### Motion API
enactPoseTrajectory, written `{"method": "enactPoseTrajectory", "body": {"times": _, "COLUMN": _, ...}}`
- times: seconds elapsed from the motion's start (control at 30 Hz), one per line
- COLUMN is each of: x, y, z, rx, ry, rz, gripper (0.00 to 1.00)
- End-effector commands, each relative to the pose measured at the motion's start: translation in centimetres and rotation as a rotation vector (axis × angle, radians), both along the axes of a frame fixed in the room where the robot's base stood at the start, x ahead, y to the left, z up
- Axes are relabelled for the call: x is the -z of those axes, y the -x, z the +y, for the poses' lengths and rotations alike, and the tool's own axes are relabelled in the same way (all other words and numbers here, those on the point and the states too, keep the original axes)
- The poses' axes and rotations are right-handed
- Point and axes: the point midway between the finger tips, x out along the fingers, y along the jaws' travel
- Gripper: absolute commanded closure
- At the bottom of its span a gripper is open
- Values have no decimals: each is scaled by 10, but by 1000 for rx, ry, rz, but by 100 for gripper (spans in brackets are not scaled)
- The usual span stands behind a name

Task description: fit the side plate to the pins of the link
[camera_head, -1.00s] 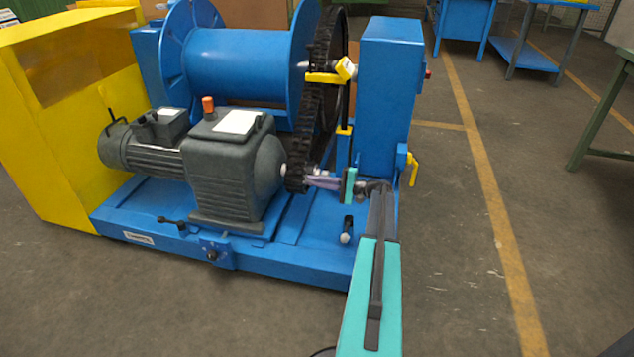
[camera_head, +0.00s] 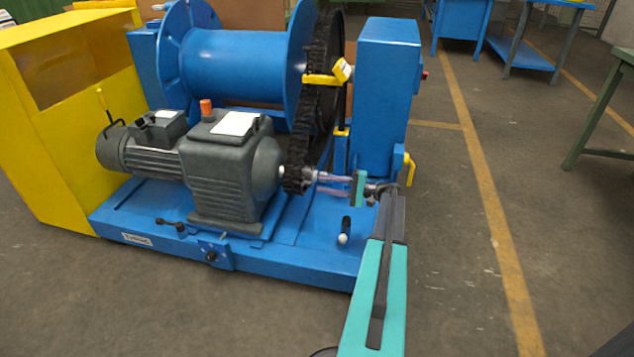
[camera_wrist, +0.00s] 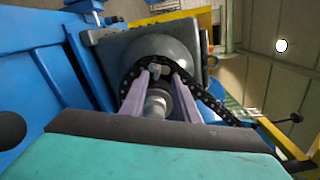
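The black chain (camera_head: 296,165) runs around the small sprocket on the motor's shaft and up toward the large wheel. In the wrist view the chain (camera_wrist: 205,98) curves over the sprocket between and beyond my fingers. My gripper (camera_head: 318,182) is just right of the sprocket, its two purple fingers spread. In the wrist view my gripper (camera_wrist: 161,75) has its fingers apart on either side of the grey shaft end (camera_wrist: 157,103), and I see nothing clamped between them. The link's pins and the side plate are too small or hidden to make out.
A grey motor and gearbox (camera_head: 232,175) stand left of the chain on the blue base (camera_head: 280,258). A blue post (camera_head: 388,90) rises close behind my arm. A yellow-handled part (camera_head: 325,78) sits above. Open floor lies to the right.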

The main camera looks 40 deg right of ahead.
Motion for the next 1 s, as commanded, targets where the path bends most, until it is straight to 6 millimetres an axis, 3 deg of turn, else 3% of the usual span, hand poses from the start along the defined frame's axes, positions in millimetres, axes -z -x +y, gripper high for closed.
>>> {"method": "enactPoseTrajectory", "body": {"times": 0.5, "x": -3, "y": 67, "z": -43, "rx": 3, "ry": -1, "rz": -3, "gripper": 72}}
{"method": "enactPoseTrajectory", "body": {"times": 1.0, "x": -2, "y": 77, "z": -48, "rx": 1, "ry": 0, "rz": -3, "gripper": 72}}
